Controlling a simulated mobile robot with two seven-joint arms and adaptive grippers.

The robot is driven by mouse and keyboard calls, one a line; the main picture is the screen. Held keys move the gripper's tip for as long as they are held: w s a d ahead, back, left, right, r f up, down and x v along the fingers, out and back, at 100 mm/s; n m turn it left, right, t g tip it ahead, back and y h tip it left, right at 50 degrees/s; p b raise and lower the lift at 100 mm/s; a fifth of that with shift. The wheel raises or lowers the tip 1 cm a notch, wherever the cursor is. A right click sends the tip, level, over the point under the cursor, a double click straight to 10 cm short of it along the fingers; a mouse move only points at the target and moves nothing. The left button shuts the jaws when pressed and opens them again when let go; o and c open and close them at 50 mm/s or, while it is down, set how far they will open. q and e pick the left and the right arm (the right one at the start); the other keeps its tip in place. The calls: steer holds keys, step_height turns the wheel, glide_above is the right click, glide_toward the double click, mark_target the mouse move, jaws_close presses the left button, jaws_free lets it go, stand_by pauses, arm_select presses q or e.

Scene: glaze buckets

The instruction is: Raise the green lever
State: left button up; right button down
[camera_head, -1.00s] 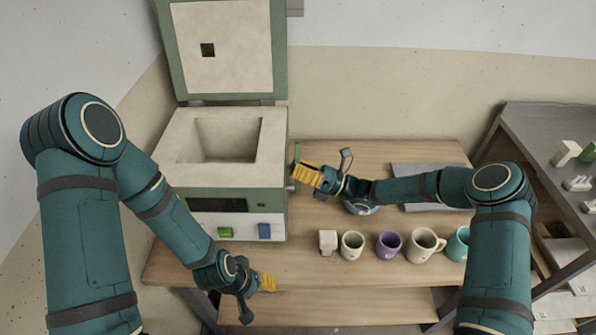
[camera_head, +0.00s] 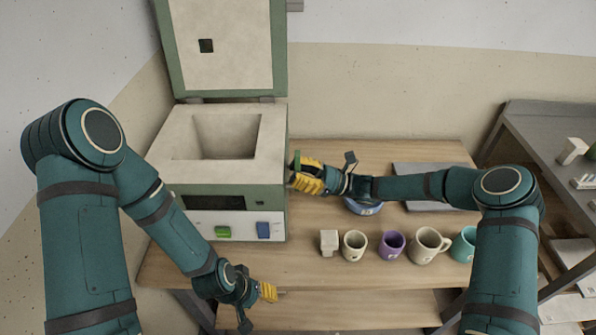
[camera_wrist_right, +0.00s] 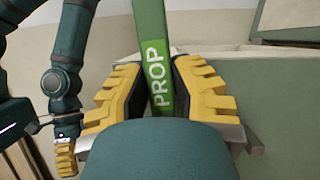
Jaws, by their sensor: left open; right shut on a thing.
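The green lever (camera_wrist_right: 152,40), marked PROP, stands nearly upright in the right wrist view, between the yellow fingers of my right gripper (camera_wrist_right: 158,98). My right gripper is shut on it. In the head view the right gripper (camera_head: 304,178) is at the right side of the kiln (camera_head: 270,170); only a bit of green lever (camera_head: 297,159) shows there, the rest hidden by the fingers. The kiln's lid (camera_head: 282,50) stands open. My left gripper (camera_head: 268,292) is open and empty, in front of the table's front edge, below the kiln.
The kiln front has a green switch (camera_head: 223,232) and a blue switch (camera_head: 264,230). A white block (camera_head: 329,243) and several mugs, including a purple one (camera_head: 391,244), line the table front. A grey slab (camera_head: 430,180) lies behind my right arm. A grey shelf (camera_head: 530,130) stands right.

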stand_by(0.3)
steer(key=c, duration=0.8)
jaws_free()
steer(key=shift+a, duration=0.15)
steer(key=v, duration=1.2)
